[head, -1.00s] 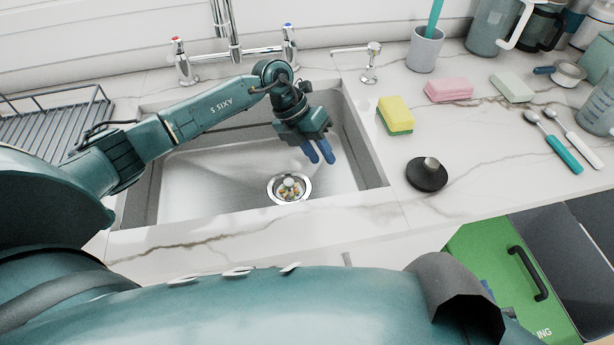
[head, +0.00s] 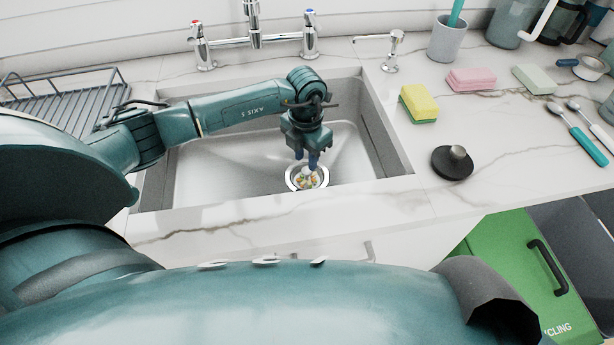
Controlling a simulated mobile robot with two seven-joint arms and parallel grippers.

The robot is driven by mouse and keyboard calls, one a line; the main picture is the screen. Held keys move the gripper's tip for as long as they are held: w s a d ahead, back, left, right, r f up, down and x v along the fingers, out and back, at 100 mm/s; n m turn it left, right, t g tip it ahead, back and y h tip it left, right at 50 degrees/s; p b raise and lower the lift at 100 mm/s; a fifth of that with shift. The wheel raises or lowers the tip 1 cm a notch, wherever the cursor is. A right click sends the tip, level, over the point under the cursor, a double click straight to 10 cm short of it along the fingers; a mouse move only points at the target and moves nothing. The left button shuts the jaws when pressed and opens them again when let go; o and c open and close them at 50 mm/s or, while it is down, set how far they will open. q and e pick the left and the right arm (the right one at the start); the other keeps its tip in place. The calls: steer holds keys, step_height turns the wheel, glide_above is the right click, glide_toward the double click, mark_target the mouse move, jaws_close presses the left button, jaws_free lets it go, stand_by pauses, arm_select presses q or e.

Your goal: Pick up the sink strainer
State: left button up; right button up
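The sink strainer (head: 308,183) sits in the drain at the bottom of the steel sink, a round metal rim with small coloured scraps inside and a pale knob in the middle. My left gripper (head: 306,160) points down into the sink, its two blue fingers just above the strainer's knob. A narrow gap shows between the fingers, and I see nothing held in them. The fingertips overlap the far part of the strainer; whether they touch the knob cannot be told. My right gripper is not in view.
The sink (head: 225,180) has raised walls. Taps (head: 255,40) stand behind it, and a drying rack (head: 65,100) is to the left. On the right counter are a black stopper (head: 452,164), a yellow sponge (head: 418,104), a pink sponge (head: 471,79) and brushes.

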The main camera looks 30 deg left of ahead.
arm_select(q)
steer(key=shift+w+d+f, duration=0.1)
steer(key=shift+f, duration=1.4)
steer(key=shift+w+d+f, duration=0.1)
steer(key=shift+f, duration=1.4)
steer(key=shift+c, duration=0.4)
steer(key=c, duration=0.6)
steer(key=shift+o, duration=0.2)
step_height(320, 180, up, 10)
steer(key=shift+r, duration=0.1)
